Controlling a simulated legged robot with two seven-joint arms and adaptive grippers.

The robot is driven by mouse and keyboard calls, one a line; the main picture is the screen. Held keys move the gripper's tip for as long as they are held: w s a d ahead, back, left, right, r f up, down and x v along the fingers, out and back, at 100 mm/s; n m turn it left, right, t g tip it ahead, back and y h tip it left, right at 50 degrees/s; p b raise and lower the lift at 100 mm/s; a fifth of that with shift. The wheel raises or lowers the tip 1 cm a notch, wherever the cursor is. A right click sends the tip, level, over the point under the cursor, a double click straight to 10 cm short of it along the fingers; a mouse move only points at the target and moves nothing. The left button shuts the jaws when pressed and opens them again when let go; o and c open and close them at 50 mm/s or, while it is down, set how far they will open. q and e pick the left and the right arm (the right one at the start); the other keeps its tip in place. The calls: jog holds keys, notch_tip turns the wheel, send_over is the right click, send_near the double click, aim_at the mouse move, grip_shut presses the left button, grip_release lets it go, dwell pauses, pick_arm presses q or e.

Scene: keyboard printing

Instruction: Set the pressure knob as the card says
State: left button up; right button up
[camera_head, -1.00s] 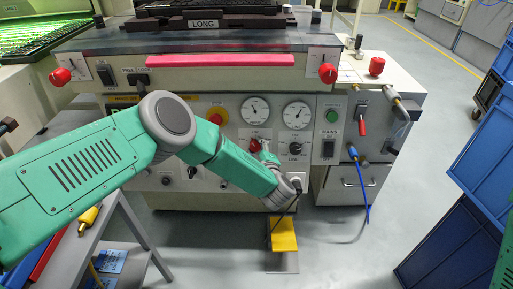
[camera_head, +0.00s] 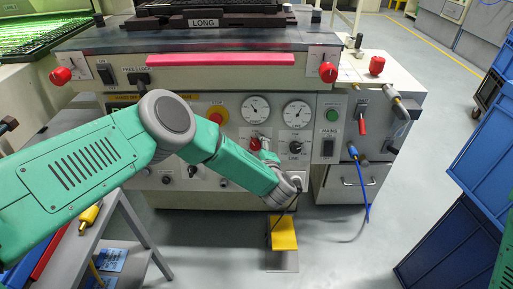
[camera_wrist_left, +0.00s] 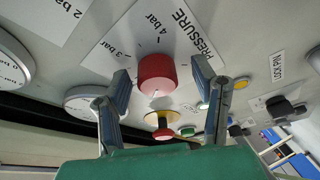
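The red pressure knob (camera_wrist_left: 157,76) sits on a white plate (camera_wrist_left: 108,62) marked "PRESSURE", "3 bar" and "4 bar" in the left wrist view. In the head view the knob (camera_head: 255,144) is on the machine's front panel, below the two gauges. My left gripper (camera_wrist_left: 161,72) is open, one finger on each side of the knob, with visible gaps to it. In the head view the left gripper (camera_head: 266,153) is small and partly hidden by my arm. A white card (camera_wrist_left: 62,14) reading "2 bar" is at the wrist view's top left. My right gripper is not in view.
Two pressure gauges (camera_head: 297,114) are above the knob. A yellow-ringed red button (camera_head: 216,116) is to its left, and the line knob (camera_head: 295,147) to its right. A yellow foot pedal (camera_head: 283,234) stands on the floor below. Blue crates (camera_head: 450,245) stand at right.

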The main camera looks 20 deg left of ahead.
pick_arm(q)
jog(key=v, duration=1.2)
jog(key=shift+w, duration=0.1)
